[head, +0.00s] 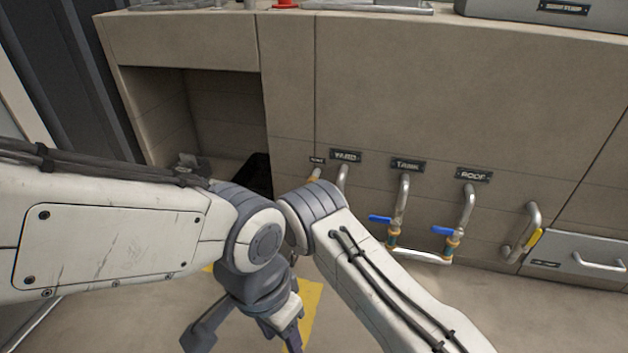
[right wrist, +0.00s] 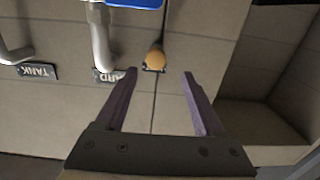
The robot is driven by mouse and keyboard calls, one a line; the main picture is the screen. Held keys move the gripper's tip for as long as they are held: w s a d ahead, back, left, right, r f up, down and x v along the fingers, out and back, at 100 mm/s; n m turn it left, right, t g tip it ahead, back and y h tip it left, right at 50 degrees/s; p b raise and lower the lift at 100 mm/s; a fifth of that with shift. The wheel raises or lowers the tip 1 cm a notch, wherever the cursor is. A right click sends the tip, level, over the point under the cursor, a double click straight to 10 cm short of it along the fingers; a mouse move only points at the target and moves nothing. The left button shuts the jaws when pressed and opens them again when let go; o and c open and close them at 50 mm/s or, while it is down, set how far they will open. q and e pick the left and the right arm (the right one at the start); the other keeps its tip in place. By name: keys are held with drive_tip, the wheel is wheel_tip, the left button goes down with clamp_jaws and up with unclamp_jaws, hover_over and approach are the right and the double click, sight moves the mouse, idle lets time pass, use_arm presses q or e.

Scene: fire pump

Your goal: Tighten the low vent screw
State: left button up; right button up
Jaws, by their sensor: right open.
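The vent screw is a round brass-orange knob (right wrist: 155,60) on the panel in the right wrist view, just beyond and between my right fingertips. In the head view a bit of its brass (head: 314,176) shows under a small dark label (head: 316,160), partly covered by my arm. My right gripper (right wrist: 160,74) is open, its two purple-grey fingers apart and nothing between them; the knob looks clear of both. In the head view it is hidden behind my arms. My left gripper (head: 245,335) hangs low in the head view, fingers apart and empty, away from the screw.
Right of the screw are the YARD pipe (head: 343,178), TANK pipe (head: 404,195) and ROOF pipe (head: 468,205), with blue levers on the last two. An open recess (head: 225,110) is at left.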

sight(314, 178)
drive_tip(key=b+x, duration=0.2)
drive_tip(key=x, duration=0.1)
drive_tip(key=b+x, duration=0.2)
drive_tip(key=x, duration=0.1)
drive_tip(key=b+x, duration=0.2)
drive_tip(key=x, duration=0.1)
drive_tip(key=shift+d+f, duration=0.25)
drive_tip(key=shift+d, duration=0.1)
drive_tip(key=shift+w+d+r+b, duration=0.2)
drive_tip(key=shift+w+b, duration=0.15)
drive_tip(key=shift+w, duration=0.3)
clamp_jaws()
